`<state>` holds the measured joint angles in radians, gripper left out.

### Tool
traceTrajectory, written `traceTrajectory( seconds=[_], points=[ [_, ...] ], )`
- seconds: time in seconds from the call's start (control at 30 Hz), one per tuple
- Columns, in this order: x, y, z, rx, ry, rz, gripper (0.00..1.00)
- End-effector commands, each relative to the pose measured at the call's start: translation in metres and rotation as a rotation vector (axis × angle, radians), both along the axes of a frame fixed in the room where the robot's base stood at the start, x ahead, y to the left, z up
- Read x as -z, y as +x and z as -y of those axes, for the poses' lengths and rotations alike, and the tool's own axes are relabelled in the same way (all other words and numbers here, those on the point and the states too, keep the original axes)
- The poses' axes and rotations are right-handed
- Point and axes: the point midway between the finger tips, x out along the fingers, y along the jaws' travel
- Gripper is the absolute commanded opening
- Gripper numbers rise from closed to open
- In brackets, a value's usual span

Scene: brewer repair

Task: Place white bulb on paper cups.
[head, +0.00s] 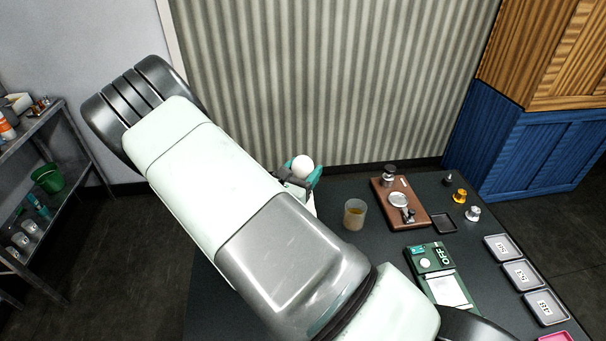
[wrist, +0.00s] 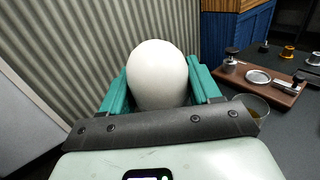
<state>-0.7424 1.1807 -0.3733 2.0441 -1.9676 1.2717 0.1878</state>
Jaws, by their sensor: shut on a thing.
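The white bulb (head: 302,166) is held up above the far edge of the dark table, left of the beaker. It also shows large in the middle of the wrist view (wrist: 158,75). My gripper (head: 303,172) is shut on it, with one teal finger on each side, as the wrist view also shows (wrist: 160,85). I cannot make out any paper cups; my arm covers much of the table's left part, and the bulb and gripper hide what lies beyond them in the wrist view.
A clear beaker of brownish liquid (head: 354,216) stands close to the right of my gripper. Beyond it are a brown wooden board (head: 415,217) with metal parts, a green scale (head: 428,261) and several labelled trays (head: 502,248). A corrugated wall (head: 330,80) rises behind the table.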

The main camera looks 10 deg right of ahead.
Motion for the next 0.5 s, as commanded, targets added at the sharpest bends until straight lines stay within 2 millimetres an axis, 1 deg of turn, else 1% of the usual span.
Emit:
traceTrajectory(
  seconds=[0.03,0.1,0.47,0.5],
  points=[
    [0.0065,0.0,0.0004,0.0,-0.001,0.0,0.29],
    [0.0105,0.0,0.0003,0.0,0.0,0.001,0.29],
    [0.014,0.0001,0.0,0.0,0.0,0.001,0.29],
    [0.0149,0.0001,-0.0001,0.0,0.0,0.0,0.64]
  ],
)
